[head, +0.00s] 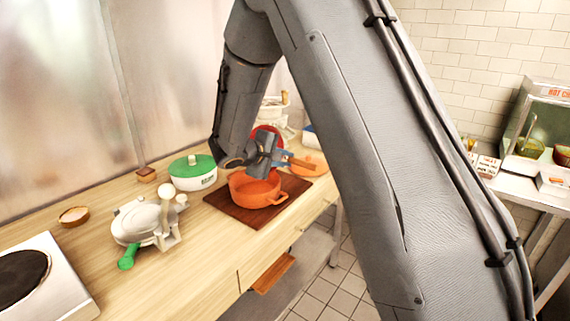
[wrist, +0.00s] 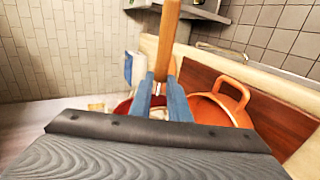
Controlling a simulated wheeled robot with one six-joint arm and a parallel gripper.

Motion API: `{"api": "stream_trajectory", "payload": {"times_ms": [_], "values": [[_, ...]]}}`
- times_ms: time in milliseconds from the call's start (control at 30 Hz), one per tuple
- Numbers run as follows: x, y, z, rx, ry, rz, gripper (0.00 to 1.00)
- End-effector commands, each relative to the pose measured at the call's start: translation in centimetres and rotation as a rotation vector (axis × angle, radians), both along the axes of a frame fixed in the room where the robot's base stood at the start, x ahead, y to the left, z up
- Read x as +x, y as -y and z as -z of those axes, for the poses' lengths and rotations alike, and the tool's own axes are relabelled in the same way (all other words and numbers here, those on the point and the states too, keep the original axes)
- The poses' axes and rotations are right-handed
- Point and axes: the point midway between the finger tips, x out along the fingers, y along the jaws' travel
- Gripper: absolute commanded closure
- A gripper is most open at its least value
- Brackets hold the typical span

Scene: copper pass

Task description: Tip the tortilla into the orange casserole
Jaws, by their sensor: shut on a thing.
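The orange casserole (head: 255,195) stands open on a dark red-brown board on the counter; its rim and loop handle also show in the wrist view (wrist: 232,95). My gripper (head: 284,160) is just above and behind the casserole, toward its right side. It is shut on a wooden handle (wrist: 168,40), which also shows in the head view (head: 301,164). What the handle belongs to is not clear. I cannot make out the tortilla in either view. My arm and wrist hide part of the area around the casserole.
The board (head: 228,211) lies near the counter's front edge. A white pot with a green lid (head: 192,165) and a pale press with a green handle (head: 140,222) stand to the left. A red round thing (head: 265,132) is behind my gripper. A hob (head: 45,275) is nearer left.

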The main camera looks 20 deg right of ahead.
Motion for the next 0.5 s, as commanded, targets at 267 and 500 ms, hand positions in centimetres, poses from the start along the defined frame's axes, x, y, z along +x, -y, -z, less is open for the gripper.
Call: {"api": "stream_trajectory", "payload": {"times_ms": [267,500], "values": [[-0.15,-0.43,0.71,-0.111,0.081,-0.001,1.00],[-0.43,-0.78,1.19,-0.219,0.158,-0.001,1.00]]}}
